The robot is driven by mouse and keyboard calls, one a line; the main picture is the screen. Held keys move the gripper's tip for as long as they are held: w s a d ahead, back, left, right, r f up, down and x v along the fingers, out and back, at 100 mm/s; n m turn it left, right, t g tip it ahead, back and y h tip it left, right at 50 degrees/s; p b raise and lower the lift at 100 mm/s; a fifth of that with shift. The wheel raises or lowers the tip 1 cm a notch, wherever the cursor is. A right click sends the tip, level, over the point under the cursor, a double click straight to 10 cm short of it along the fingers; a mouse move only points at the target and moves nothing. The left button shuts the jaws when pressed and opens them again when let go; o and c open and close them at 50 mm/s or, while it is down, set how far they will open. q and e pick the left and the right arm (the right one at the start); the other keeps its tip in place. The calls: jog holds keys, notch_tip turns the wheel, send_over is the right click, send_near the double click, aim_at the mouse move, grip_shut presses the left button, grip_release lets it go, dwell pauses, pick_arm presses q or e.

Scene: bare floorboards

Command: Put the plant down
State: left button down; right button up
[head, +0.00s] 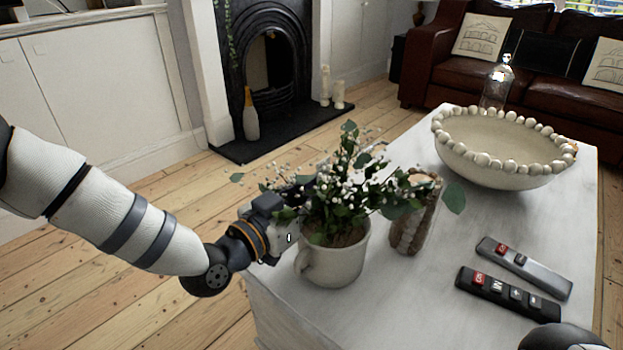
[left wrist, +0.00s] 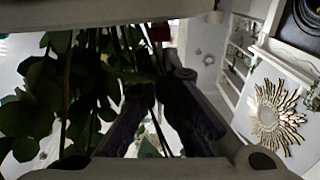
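The plant (head: 345,190) has green leaves and small white blossoms in a cream mug-like pot (head: 335,258) with a handle. It is upright at the near left part of the pale table (head: 420,300); I cannot tell whether the pot's base touches the top. My left gripper (head: 300,188) reaches in from the left against the plant, above the pot's handle, its fingers mostly hidden by leaves. In the left wrist view the dark fingers (left wrist: 160,115) have leaves (left wrist: 60,95) beside them, and their grip is unclear.
Right beside the pot stands a brown textured candle holder (head: 415,215). A beaded bowl (head: 500,150), a glass bottle (head: 496,88) and two remotes (head: 508,295) (head: 525,268) are also on the table. Its front middle is clear.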

pick_arm(q)
jog(key=shift+f, duration=0.35)
jog(key=c, duration=1.8)
grip_release()
jog(key=shift+f, duration=0.1)
jog(key=p+v, duration=0.2)
jog(key=v, duration=1)
